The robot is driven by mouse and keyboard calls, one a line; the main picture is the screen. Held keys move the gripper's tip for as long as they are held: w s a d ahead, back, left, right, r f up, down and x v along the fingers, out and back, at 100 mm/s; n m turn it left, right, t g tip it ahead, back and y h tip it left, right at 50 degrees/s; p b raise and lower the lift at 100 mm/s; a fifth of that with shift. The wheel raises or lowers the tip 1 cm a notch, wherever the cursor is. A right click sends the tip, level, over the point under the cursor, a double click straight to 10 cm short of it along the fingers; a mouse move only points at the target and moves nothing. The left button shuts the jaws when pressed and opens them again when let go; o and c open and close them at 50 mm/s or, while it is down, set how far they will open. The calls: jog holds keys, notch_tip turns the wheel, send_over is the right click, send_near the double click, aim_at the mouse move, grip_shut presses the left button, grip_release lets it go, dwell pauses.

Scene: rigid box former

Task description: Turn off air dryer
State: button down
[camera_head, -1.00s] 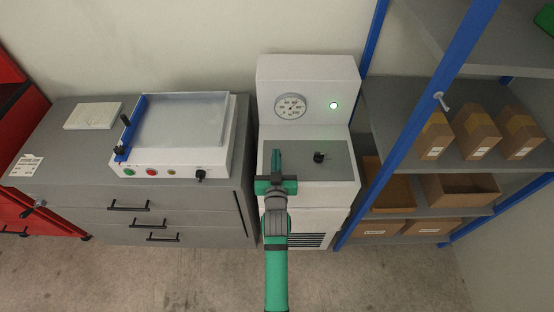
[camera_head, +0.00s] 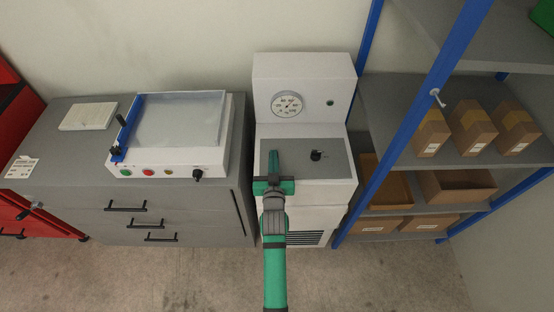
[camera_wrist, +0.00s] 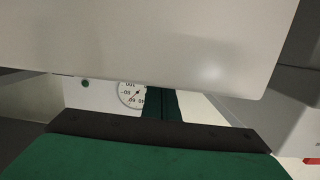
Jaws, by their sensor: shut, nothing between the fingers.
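The air dryer (camera_head: 303,72) is a white cabinet with a round gauge (camera_head: 288,105) and a small indicator light (camera_head: 330,103), which is dark green and unlit. A black knob (camera_head: 316,155) sits on its grey top panel (camera_head: 335,165). My gripper (camera_head: 273,154) is shut and empty, over the left part of that panel, left of the knob and apart from it. In the wrist view the shut fingers (camera_wrist: 162,104) show beside the gauge (camera_wrist: 131,94), and the dark green light (camera_wrist: 85,83) shows too. A pale surface covers much of that view, and the knob is not visible there.
Left of the dryer, a grey drawer cabinet (camera_head: 90,198) carries a white machine (camera_head: 205,158) with buttons and a blue-edged frame. Right of it, a blue-posted shelf (camera_head: 419,105) holds cardboard boxes (camera_head: 432,133). A red cabinet (camera_head: 40,232) stands at far left. Open floor lies in front.

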jog(key=shift+w+r, duration=0.1)
jog(key=shift+r, duration=0.35)
jog(key=r, duration=0.3)
jog(key=shift+s+d, duration=0.3)
jog(key=shift+d, duration=0.1)
jog(key=s+r, duration=0.3)
jog(key=s, duration=0.5)
jog(key=shift+s+r, duration=0.2)
jog(key=shift+r, duration=0.05)
jog(key=s+f, duration=0.3)
jog(key=s, duration=0.6)
jog(key=s+f, duration=0.4)
jog(key=s, duration=0.5)
jog(key=s+r, duration=0.1)
jog(key=s, duration=0.8)
jog(key=s+r+g, duration=0.1)
jog(key=s+r, duration=0.1)
jog(key=s, duration=0.7)
jog(key=shift+s+r, duration=0.3)
jog(key=shift+s, duration=0.1)
